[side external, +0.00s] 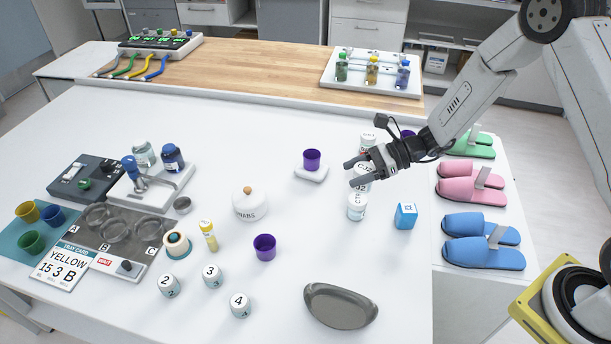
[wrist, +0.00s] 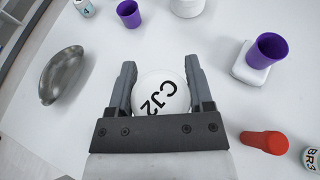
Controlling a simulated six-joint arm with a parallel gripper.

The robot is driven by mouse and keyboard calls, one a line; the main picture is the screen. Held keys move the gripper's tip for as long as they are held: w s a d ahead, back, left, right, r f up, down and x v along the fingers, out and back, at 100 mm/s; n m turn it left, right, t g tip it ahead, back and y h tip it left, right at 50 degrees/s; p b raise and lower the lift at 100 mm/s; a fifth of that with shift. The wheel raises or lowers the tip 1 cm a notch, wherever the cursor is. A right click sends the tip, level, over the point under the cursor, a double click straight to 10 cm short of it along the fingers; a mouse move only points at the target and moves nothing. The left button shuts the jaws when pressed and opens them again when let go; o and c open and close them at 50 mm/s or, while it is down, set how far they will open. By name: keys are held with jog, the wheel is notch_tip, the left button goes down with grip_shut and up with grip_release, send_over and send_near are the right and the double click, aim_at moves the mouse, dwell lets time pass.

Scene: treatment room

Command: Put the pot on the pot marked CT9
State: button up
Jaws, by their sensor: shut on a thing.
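My gripper (side external: 355,172) is shut on a white pot (side external: 360,186) marked CJ2. In the wrist view the pot's round lid (wrist: 160,94) sits between the two fingers (wrist: 158,88). In the side view another white pot (side external: 357,210) shows just below the held one. Its marking is too small to read, and I cannot tell whether the two touch. In the wrist view it is hidden by the held pot. I cannot read CT9 on any pot.
A blue box (side external: 405,216) stands to the right, a grey dish (side external: 341,306) in front. A purple cup (side external: 312,158) stands on a white block (side external: 311,174) to the left. The table between is clear.

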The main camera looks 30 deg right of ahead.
jog(key=shift+w+f, duration=0.25)
jog(key=shift+f, duration=1.55)
jog(key=shift+f, duration=0.15)
jog(key=o, duration=1.3)
jog(key=shift+c, duration=0.2)
jog(key=shift+s+d+r, duration=0.2)
jog(key=shift+d+r, duration=0.2)
jog(key=v, duration=1.1)
